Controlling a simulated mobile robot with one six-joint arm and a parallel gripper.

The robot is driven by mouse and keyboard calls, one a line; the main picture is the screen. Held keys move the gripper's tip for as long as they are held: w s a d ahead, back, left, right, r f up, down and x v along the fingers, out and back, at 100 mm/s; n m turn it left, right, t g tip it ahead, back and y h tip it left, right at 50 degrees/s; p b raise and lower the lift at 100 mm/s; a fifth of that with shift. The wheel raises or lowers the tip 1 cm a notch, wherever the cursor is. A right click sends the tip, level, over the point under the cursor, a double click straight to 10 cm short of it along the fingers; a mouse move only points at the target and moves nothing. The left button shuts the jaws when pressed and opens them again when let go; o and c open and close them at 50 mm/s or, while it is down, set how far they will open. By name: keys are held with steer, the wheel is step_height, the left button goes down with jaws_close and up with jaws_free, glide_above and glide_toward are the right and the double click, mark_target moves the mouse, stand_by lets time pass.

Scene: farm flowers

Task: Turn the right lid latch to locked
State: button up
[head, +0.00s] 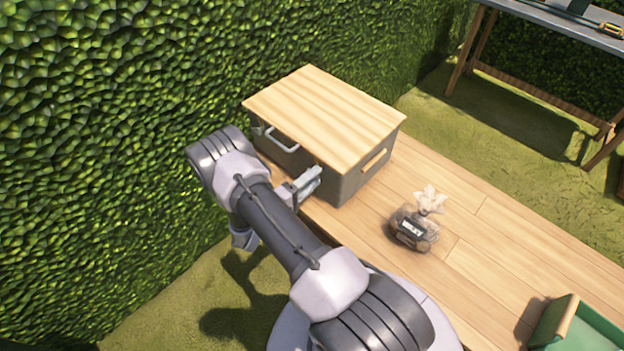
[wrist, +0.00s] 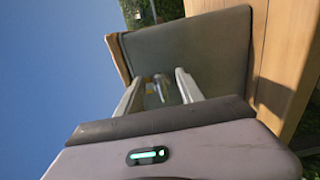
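The grey box (head: 354,186) with a flat wooden lid (head: 325,115) stands on the wooden table. The lid lies closed on top. My gripper (head: 312,178) is at the right part of the box's front face, just below the lid edge. In the wrist view my gripper (wrist: 158,92) has its two pale fingers apart. A small shiny metal piece, apparently the right latch (wrist: 158,88), shows between them. I cannot tell whether either finger touches it, nor which way it is turned. In the head view my gripper hides this latch. The left latch (head: 257,130) shows near the box's left corner.
A pale bar handle (head: 282,140) sticks out from the box front, left of my gripper. A glass jar with a white flower (head: 415,230) stands right of the box. A green tray (head: 580,330) is at lower right. A hedge (head: 120,130) rises on the left.

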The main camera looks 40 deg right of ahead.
steer(key=s+a+p, duration=0.1)
steer(key=a+p, duration=0.2)
steer(key=a, duration=1.4)
steer(key=shift+s+a, duration=0.15)
steer(key=shift+s, duration=0.05)
steer(key=s+r+m+g+y, duration=0.35)
steer(key=r+g+y, duration=0.35)
steer(key=r, duration=1.1)
steer(key=s+a+r+m+t+y, duration=0.1)
steer(key=s+a+r+t+y, duration=0.4)
steer(key=r, duration=0.4)
steer(key=s+a+r+t+y, duration=0.6)
steer(key=a+r+y, duration=0.1)
steer(key=r+y, duration=0.1)
steer(key=shift+s+r+m+t, duration=0.2)
steer(key=shift+r+m+t, duration=0.15)
steer(key=shift+r, duration=0.25)
